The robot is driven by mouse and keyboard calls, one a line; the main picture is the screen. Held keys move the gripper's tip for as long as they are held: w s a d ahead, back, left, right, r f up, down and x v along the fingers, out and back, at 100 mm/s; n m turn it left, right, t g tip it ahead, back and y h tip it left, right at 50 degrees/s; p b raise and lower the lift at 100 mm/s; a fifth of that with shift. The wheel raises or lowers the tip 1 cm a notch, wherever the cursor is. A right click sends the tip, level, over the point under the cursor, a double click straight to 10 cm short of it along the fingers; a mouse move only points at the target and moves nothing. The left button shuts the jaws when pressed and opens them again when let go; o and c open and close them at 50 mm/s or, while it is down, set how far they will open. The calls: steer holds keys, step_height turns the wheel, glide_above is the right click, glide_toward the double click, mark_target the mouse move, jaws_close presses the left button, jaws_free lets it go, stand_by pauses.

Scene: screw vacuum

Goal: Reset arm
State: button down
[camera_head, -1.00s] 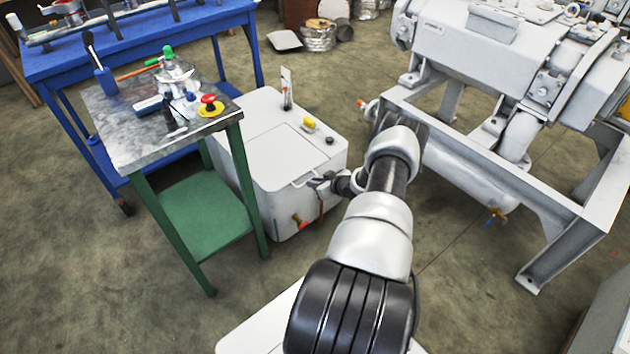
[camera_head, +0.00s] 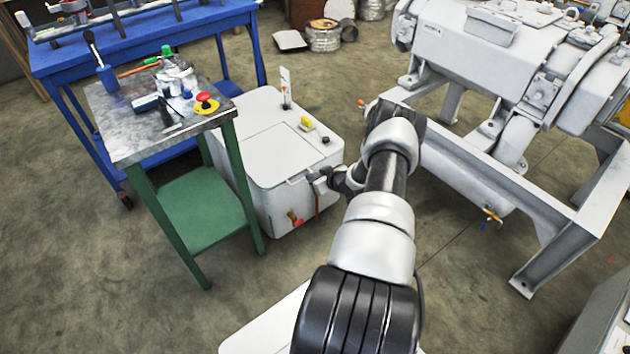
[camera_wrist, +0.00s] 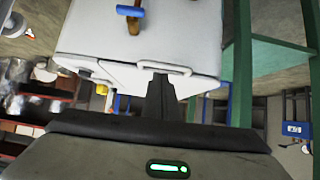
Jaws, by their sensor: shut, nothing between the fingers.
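My gripper (camera_head: 321,184) is at the front right corner of the white box-shaped unit (camera_head: 262,185) in the head view. In the wrist view my gripper (camera_wrist: 161,80) is shut and empty, its fingers together. The fingertips overlap the handle (camera_wrist: 165,68) on the white unit in that picture; I cannot tell whether they touch it. My arm reaches forward from the bottom of the head view, bent at the elbow.
A green-legged cart (camera_head: 203,208) with a bottle, tools and a red button stands left. A blue table (camera_head: 150,38) is behind it. A large grey machine on a frame (camera_head: 560,205) stands right. Bare floor (camera_head: 90,270) lies front left.

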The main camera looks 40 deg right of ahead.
steer(key=s+f, duration=0.4)
steer(key=s, duration=0.3)
steer(key=shift+s+f+p, duration=0.25)
steer(key=shift+s+p, duration=0.05)
steer(key=shift+p, duration=0.05)
